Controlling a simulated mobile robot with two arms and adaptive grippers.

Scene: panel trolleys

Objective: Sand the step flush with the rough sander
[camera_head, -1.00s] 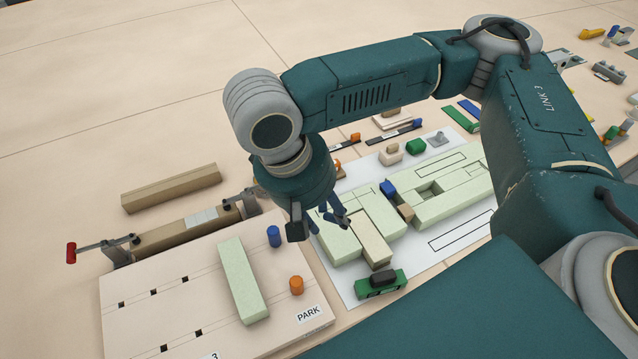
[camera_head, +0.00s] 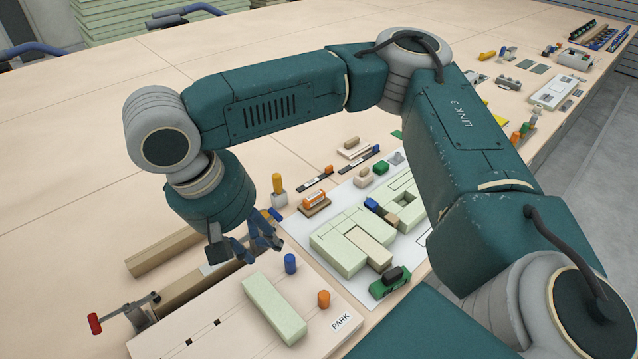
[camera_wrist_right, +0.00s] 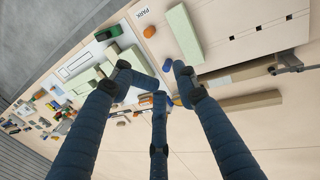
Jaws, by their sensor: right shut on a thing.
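My right gripper (camera_head: 262,243) hangs in the air behind the PARK board, left of the green panel assembly. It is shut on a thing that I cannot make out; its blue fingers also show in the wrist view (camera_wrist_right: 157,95). The pale green panel assembly (camera_head: 338,255) lies on a white sheet with a beige strip (camera_head: 368,248) set in it. I cannot tell the step's height. A green block with a black top (camera_head: 390,283) stands at its front. An orange-topped block (camera_head: 315,202) stands behind it. Which one is the rough sander is unclear. My left gripper is not in view.
The PARK board (camera_head: 205,338) carries a pale green bar (camera_head: 274,309), a blue peg (camera_head: 290,263) and an orange peg (camera_head: 323,299). A red-handled clamp (camera_head: 125,312) and beams (camera_head: 165,252) lie left. A yellow-handled thing (camera_head: 278,185) stands behind my gripper.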

